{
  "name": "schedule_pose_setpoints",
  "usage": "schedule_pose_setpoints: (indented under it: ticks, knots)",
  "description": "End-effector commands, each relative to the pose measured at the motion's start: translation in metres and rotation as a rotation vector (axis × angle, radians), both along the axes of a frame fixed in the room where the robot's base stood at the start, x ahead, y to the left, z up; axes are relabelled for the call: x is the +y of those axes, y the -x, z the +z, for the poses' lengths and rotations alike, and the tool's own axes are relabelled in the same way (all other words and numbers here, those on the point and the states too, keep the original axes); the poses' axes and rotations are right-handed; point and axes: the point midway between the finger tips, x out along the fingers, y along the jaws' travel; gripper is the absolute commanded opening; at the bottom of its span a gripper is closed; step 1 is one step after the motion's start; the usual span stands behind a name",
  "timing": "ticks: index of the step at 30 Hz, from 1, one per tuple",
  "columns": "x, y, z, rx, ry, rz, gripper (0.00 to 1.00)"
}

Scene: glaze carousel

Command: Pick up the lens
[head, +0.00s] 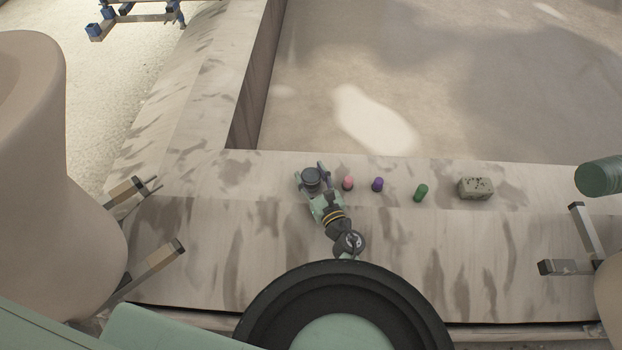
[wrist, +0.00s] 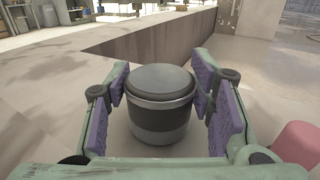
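The lens (wrist: 160,108), a dark grey cylinder with a lighter metallic band, stands upright on the pale mottled surface. In the wrist view it sits between the two purple-padded fingers of my gripper (wrist: 162,105), with a gap visible on each side. In the head view the lens (head: 312,177) is at the end of my arm, between the open fingers of my gripper (head: 313,175).
Right of the lens stand a pink piece (head: 348,183), a purple piece (head: 377,184) and a green piece (head: 421,192) in a row. A speckled block (head: 475,188) lies further right. The pink piece (wrist: 299,143) is close beside my right finger. The surface left of my gripper is clear.

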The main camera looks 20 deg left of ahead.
Motion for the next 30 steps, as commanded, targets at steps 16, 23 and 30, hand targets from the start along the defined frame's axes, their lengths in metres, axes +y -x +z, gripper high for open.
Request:
schedule_pose_setpoints:
  ticks: [16, 23, 30]
  knots:
    - [0.0, 0.0, 0.001, -0.001, -0.001, 0.0, 0.16]
    - [0.001, -0.001, 0.003, -0.002, -0.001, 0.0, 0.16]
    - [0.008, -0.006, 0.023, -0.002, -0.002, -0.003, 0.16]
